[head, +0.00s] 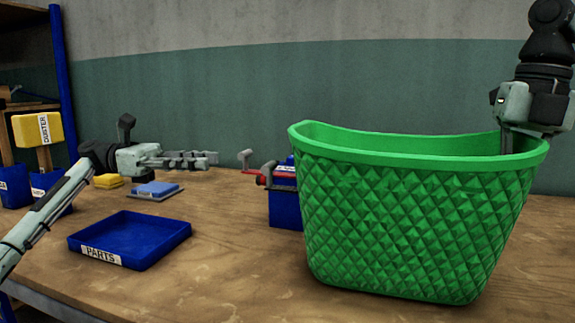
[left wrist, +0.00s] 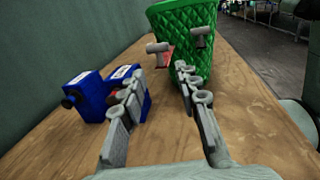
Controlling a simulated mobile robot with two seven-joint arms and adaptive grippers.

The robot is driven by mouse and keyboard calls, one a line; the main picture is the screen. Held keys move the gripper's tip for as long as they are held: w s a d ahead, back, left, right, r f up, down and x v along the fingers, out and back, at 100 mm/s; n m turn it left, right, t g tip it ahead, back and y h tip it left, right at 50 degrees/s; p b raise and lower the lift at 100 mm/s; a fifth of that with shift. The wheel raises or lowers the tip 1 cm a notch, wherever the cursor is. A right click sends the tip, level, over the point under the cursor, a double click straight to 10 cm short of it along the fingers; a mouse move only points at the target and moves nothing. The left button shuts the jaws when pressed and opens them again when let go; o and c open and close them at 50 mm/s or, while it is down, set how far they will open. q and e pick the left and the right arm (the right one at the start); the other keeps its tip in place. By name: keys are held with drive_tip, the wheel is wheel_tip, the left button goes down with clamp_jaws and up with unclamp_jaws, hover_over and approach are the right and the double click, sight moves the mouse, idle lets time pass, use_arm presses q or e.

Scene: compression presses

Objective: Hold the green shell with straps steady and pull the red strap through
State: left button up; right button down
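The green shell (head: 415,220), basket-shaped with a diamond pattern, stands upright on the table at the right; its lower part shows at the top of the left wrist view (left wrist: 185,28). A red strap (head: 284,173) sticks out left of the shell, near a grey T-shaped handle (head: 246,158); red also shows by a grey handle in the left wrist view (left wrist: 164,60). My left gripper (head: 212,158) is open and empty, left of the handle and apart from it. My right gripper (head: 520,140) is at the shell's right rim, one finger inside; its grip is hidden.
A blue parts tray (head: 130,240) lies at the front left. A blue box (head: 284,206) stands just left of the shell. A blue block (head: 155,189) and yellow items lie behind my left arm. A yellow duster block (head: 37,129) stands at far left. The table's middle front is clear.

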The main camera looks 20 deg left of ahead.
use_arm(q)
drive_tip(key=a, duration=0.2)
drive_tip(key=shift+s+a, duration=0.25)
drive_tip(key=shift+a, duration=0.1)
use_arm(e)
drive_tip(key=c, duration=1.6)
unclamp_jaws()
drive_tip(key=shift+c, duration=0.2)
